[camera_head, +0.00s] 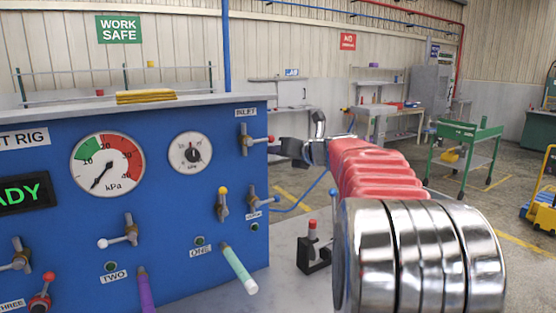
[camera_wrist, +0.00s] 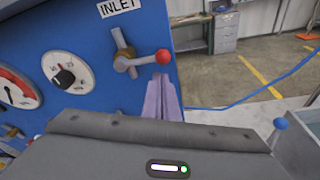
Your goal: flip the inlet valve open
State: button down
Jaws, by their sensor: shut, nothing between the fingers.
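The inlet valve (camera_head: 250,139) is on the upper right of the blue test rig panel, under the INLET label. Its lever points right, roughly level, and ends in a red knob (camera_head: 271,139). In the wrist view the valve (camera_wrist: 124,60) and its red knob (camera_wrist: 163,56) are near the top middle. My gripper (camera_head: 284,149) is just right of the knob in the head view. In the wrist view its fingers (camera_wrist: 160,84) are shut together, with tips just below the knob and lever end. I cannot tell whether they touch.
The panel (camera_head: 150,200) carries gauges, other valves and coloured hoses, among them a teal one (camera_head: 238,268) and a purple one (camera_head: 145,290). A small black stand with a red top (camera_head: 312,245) is on the bench below my arm. A green cart (camera_head: 465,150) stands farther back.

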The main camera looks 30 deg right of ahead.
jog(key=shift+w+d+r, duration=0.1)
jog(key=shift+w+r, duration=0.05)
jog(key=shift+r, duration=0.15)
